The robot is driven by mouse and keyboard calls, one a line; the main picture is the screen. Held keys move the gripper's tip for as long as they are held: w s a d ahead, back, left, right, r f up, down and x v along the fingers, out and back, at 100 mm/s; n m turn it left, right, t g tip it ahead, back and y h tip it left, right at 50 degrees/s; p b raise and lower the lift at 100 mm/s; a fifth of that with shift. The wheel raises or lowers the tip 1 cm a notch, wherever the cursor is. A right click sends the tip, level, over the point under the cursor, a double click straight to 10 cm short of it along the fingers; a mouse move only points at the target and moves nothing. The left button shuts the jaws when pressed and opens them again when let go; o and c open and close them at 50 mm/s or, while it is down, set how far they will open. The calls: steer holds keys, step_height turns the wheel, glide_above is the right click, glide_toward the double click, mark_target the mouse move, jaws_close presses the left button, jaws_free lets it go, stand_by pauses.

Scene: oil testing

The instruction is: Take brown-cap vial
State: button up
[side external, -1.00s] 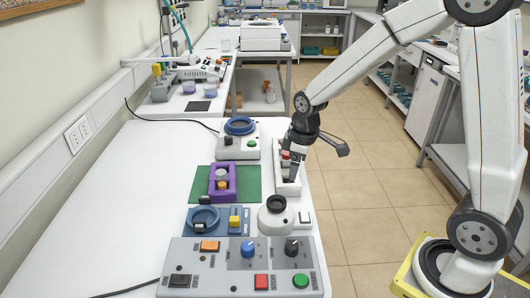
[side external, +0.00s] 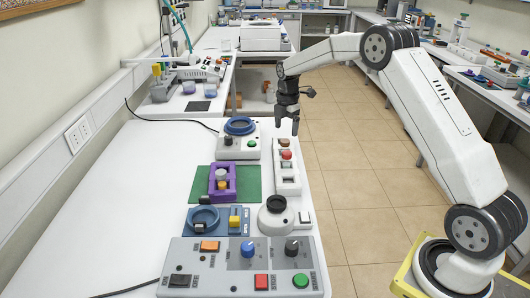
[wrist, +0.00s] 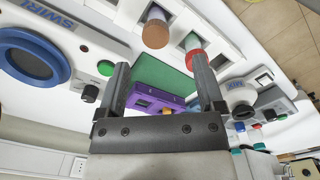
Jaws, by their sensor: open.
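The brown-cap vial (side external: 284,142) stands in the far end of a white rack (side external: 288,188), at the right edge of the table. The brown-cap vial (wrist: 156,30) also shows in the wrist view, above the space between the fingers. A red-cap vial (side external: 286,155) stands beside it in the rack; its cap (wrist: 195,52) shows by the right finger in the wrist view. My gripper (side external: 287,125) points down above the rack's far end, open and empty, apart from both vials. In the wrist view my gripper (wrist: 160,63) has nothing between its fingers.
A swirl device with a blue ring (side external: 240,126) stands left of the rack. A purple holder (side external: 222,190) with a vial sits on a green mat (side external: 250,180). A round white mixer (side external: 276,218) and a button panel (side external: 240,270) lie nearer. The table's left side is clear.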

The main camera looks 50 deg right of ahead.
mark_target(285, 141)
steer(key=shift+w+d+f+n, duration=0.1)
steer(key=shift+w+d+n, duration=0.1)
steer(key=shift+d+n, duration=0.15)
steer(key=shift+f, duration=1.3)
steer(key=shift+a+f, duration=0.2)
steer(key=shift+f, duration=2.4)
steer(key=shift+c, duration=0.2)
jaws_close()
